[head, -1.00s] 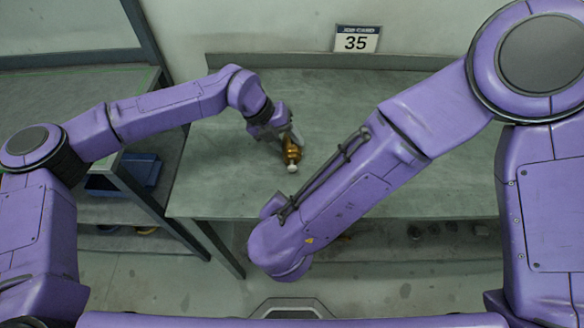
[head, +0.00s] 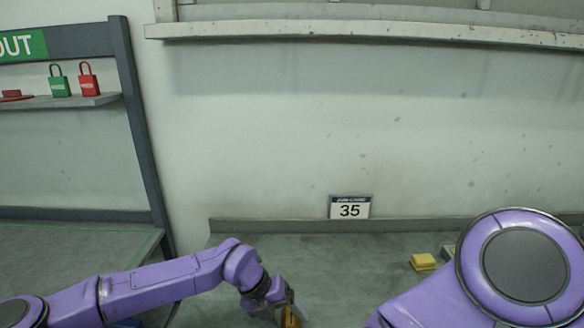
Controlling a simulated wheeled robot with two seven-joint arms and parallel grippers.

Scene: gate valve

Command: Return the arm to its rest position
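My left arm (head: 150,285) reaches in from the left over the grey bench. Its gripper (head: 284,300) points down at a brass-coloured valve part (head: 291,318) at the bottom edge of the head view. A grey finger lies right by the brass part; the lower part of both is cut off, and I cannot tell whether the fingers are closed on it. My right arm (head: 430,305) shows only as its big round joint and a piece of link at the lower right. The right gripper is outside the view.
A sign reading 35 (head: 349,207) stands at the bench's back edge. A yellow block (head: 422,262) lies on the bench (head: 340,260) near my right arm. At the left, a shelf (head: 70,102) holds a green padlock (head: 59,80) and a red padlock (head: 88,78).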

